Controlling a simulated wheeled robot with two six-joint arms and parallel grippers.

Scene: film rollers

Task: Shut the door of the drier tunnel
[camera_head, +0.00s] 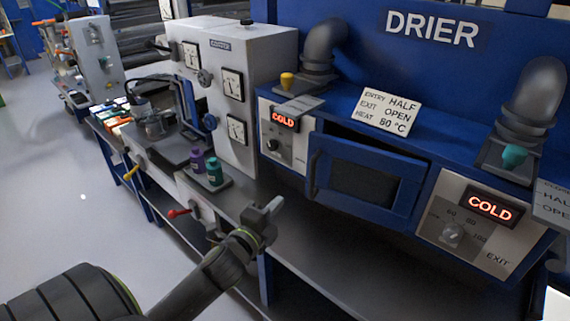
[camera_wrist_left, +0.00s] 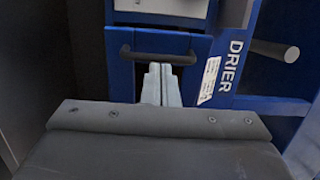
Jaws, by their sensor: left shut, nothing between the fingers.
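The drier tunnel door (camera_head: 366,184) is a blue panel with a dark window and a dark bar handle (camera_head: 315,174) along its left edge. It stands ajar, with a dark gap above its top edge. My left gripper (camera_head: 274,206) is shut and empty, in front of and to the lower left of the door, apart from it in the head view. In the left wrist view the shut fingers (camera_wrist_left: 160,72) point toward the dark handle (camera_wrist_left: 158,56) on the blue front; whether they touch it cannot be told. My right gripper is not in view.
The blue drier (camera_head: 432,62) has COLD displays beside the door and a sign card (camera_head: 390,108) above it. A grey coater cabinet (camera_head: 262,90) stands left of it. Purple and green bottles (camera_head: 214,172) stand on the bench. The floor (camera_head: 70,200) at left is clear.

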